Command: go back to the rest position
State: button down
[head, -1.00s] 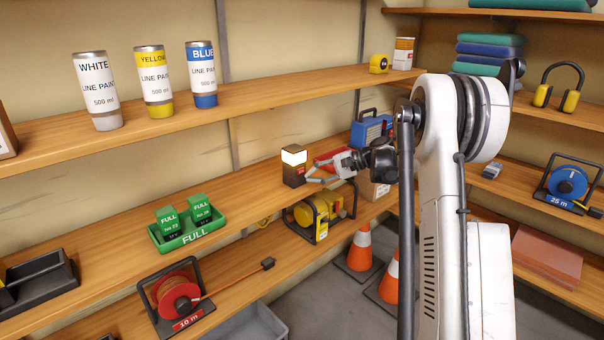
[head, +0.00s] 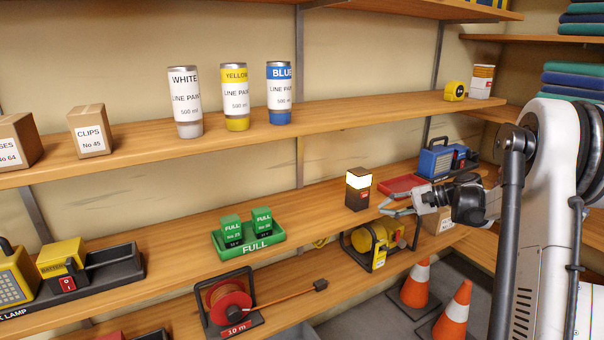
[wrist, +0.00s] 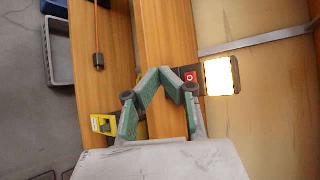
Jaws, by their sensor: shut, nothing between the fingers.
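My gripper (head: 388,203) is at the right of the head view, in front of the middle shelf, with its fingers pointing left. In the wrist view its green-padded fingers (wrist: 163,74) meet at the tips with nothing between them.
A red tray (head: 401,184) and a blue case (head: 436,161) lie behind my gripper. A yellow reel (head: 372,243) sits on the shelf below. A green tray (head: 249,250) with two FULL blocks is further left. Orange cones (head: 455,316) stand on the floor.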

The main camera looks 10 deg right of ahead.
jog(key=s+a+r+n+g+h, duration=0.1)
jog(key=s+a+r+n+h, duration=0.2)
jog(key=s+a, duration=0.5)
jog(key=s+a+r+n+g+h, duration=0.1)
jog(key=s+a+r+h, duration=0.1)
jog(key=s+a+r, duration=0.5)
jog(key=s+a+f+n+h, duration=0.2)
jog(key=s, duration=0.5)
jog(key=s+a+f+n+t+h, duration=0.1)
jog(key=s+a+f+n+h, duration=0.1)
jog(key=s, duration=0.5)
jog(key=s+a+f+n+t+h, duration=0.1)
jog(key=s+a, duration=0.3)
jog(key=s, duration=0.4)
jog(key=shift+f+n+h, duration=0.4)
jog(key=shift+n+h, duration=0.1)
jog(key=shift+n, duration=0.2)
jog(key=shift+a, duration=0.1)
